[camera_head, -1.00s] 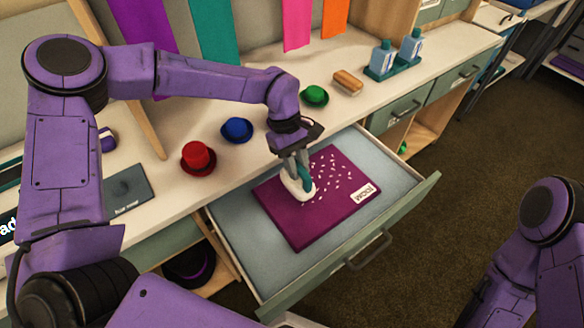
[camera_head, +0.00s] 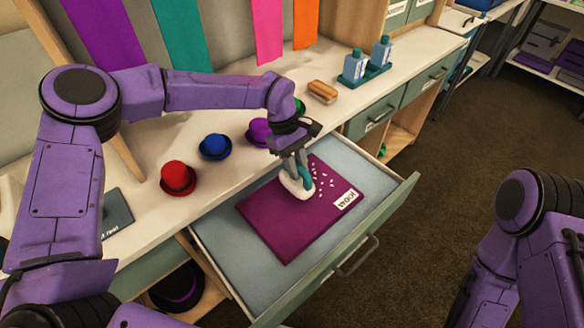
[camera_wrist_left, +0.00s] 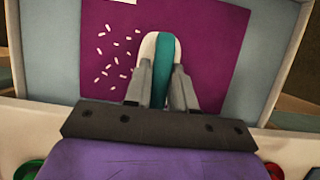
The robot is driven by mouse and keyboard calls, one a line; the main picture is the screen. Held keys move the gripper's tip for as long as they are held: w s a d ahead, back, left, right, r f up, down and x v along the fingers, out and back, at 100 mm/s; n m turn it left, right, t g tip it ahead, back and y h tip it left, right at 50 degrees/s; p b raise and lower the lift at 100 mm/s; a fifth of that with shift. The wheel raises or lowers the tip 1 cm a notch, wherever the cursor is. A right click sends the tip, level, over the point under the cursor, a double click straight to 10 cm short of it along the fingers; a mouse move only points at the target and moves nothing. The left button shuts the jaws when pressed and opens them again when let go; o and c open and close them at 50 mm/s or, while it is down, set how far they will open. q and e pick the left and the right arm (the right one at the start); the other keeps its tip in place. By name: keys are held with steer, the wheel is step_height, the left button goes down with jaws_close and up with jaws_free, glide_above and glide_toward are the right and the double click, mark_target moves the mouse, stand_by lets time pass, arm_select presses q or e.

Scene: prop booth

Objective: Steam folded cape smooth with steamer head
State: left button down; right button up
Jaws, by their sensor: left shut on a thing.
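The folded cape (camera_head: 277,236) is a flat purple-magenta square lying in the open drawer, with a white label (camera_head: 347,199) on its right side. White marks (camera_head: 325,183) cover its upper right part; the left and lower parts look plain. My left gripper (camera_head: 295,172) is shut on the steamer head (camera_head: 296,185), white with a teal band, and holds it down at the cape's upper middle. The left wrist view shows the steamer head (camera_wrist_left: 160,50) between the fingers, with marks to its left. Whether it touches the cloth is hidden. My right gripper is out of view.
The pulled-out drawer (camera_head: 217,250) has raised walls around the cape. On the counter behind stand a red hat (camera_head: 178,177), a blue hat (camera_head: 214,146) and a purple hat (camera_head: 258,131). A brush (camera_head: 322,92) and blue bottles (camera_head: 354,67) stand farther right.

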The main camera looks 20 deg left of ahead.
arm_select(q)
steer(key=w+d, duration=0.5)
steer(key=w, duration=0.2)
steer(key=shift+w, duration=0.15)
stand_by(0.8)
steer(key=shift+r, duration=0.1)
stand_by(1.2)
step_height(320, 180, up, 15)
steer(key=p, duration=1.1)
steer(key=shift+a, duration=0.1)
